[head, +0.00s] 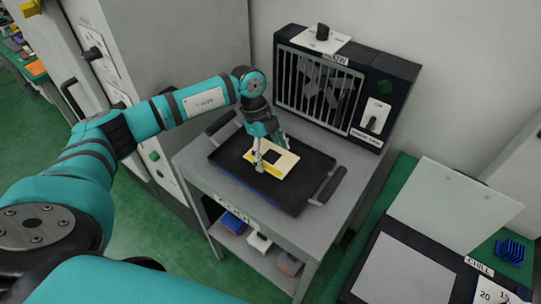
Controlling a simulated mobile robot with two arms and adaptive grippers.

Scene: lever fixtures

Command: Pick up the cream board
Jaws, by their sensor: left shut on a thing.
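The cream board (287,164) shows inside the black tray (297,197) on the grey cart, with a dark square near its middle. My left gripper (261,164) reaches down to the board and is shut on it near its front left part. The fingers hide a little of the board. I cannot tell whether the board touches the tray floor or is slightly above it. My right gripper is not in view.
The tray has raised rims and a handle (328,186) at its right end. A black fan unit (390,90) with a grille stands behind it. Several small items lie on the cart's lower shelf (278,274). A chill box with a raised lid (455,204) stands right.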

